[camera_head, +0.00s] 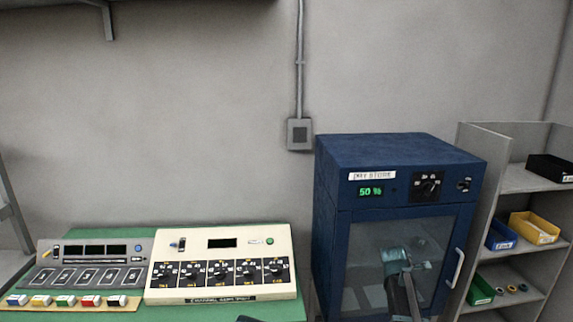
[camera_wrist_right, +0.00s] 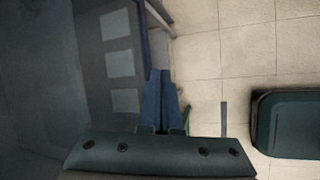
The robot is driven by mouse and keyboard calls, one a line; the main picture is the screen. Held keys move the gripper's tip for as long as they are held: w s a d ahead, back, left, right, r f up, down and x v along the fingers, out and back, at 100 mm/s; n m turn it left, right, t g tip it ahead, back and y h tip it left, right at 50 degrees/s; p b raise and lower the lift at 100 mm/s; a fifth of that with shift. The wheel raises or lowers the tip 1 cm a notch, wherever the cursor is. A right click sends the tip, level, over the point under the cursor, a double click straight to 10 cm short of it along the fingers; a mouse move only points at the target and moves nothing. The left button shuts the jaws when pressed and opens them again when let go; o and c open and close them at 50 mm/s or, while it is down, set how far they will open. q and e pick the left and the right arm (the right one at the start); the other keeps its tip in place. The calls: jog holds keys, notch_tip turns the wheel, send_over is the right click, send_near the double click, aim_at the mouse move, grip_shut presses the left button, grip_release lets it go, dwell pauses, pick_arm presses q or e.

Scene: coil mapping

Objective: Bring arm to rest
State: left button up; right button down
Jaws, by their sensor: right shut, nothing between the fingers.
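My right arm (camera_head: 403,285) rises from the bottom edge in the head view, in front of the blue dry-store cabinet's glass door. Its teal end (camera_head: 397,256) shows there, but the fingertips are not clear in that view. In the right wrist view my right gripper (camera_wrist_right: 162,78) has its two blue fingers together, with nothing between them. A dark teal bar with bolts lies across the bottom of that view. My left gripper is not in view.
The blue cabinet (camera_head: 395,172) reads 50 %, its door apparently closed. A shelf (camera_head: 487,190) with coloured bins stands right of it. Two control panels (camera_head: 220,264) (camera_head: 92,262) sit on a green bench at left. Tiled floor (camera_wrist_right: 240,60) shows in the wrist view.

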jog(key=s+a+m+g+y, duration=0.1)
jog(key=s+a+m, duration=0.2)
jog(key=s+a, duration=0.5)
jog(key=s+a+f+m+g+y, duration=0.1)
jog(key=s+a+m, duration=0.3)
jog(key=s+a, duration=0.5)
jog(key=s+a+f+m+g+y, duration=0.1)
jog(key=s+a+m, duration=0.3)
jog(key=s+a, duration=0.5)
jog(key=a, duration=1.1)
jog(key=shift+s+a+f+y, duration=0.15)
jog(key=shift+f+y, duration=0.1)
jog(key=shift+y, duration=0.05)
